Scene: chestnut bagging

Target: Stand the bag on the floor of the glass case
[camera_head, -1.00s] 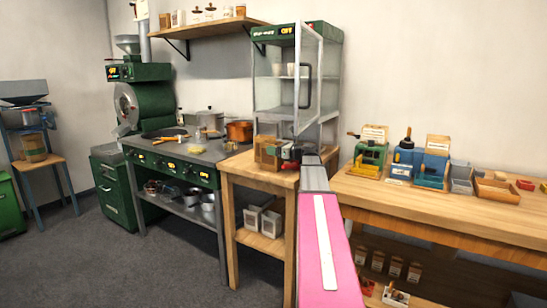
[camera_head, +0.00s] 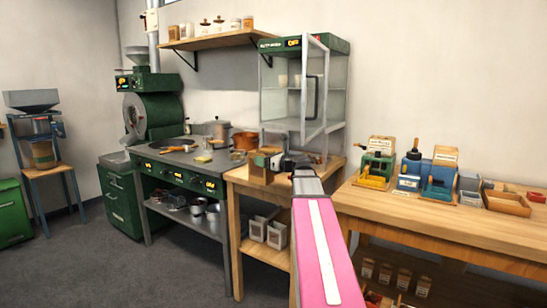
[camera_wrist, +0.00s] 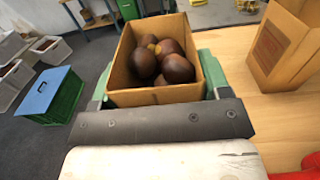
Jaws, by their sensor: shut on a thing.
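In the wrist view my gripper (camera_wrist: 155,115) is shut on an open brown paper bag (camera_wrist: 153,97). Several dark chestnuts (camera_wrist: 176,68) show inside it. The bag is upright between the green finger pads. In the head view my gripper (camera_head: 291,162) is over the wooden table, in front of and below the glass case (camera_head: 275,100). The case's framed glass door (camera_head: 315,95) stands open towards me. Its floor (camera_head: 285,125) looks clear where it shows. A brown bag (camera_head: 259,172) shows left of my gripper; I cannot tell whether it is the held one.
A second, taller brown bag (camera_wrist: 283,50) stands on the table right of the held one in the wrist view. Pale cups are on the case's upper shelf. The right bench (camera_head: 420,217) carries small machines and trays.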

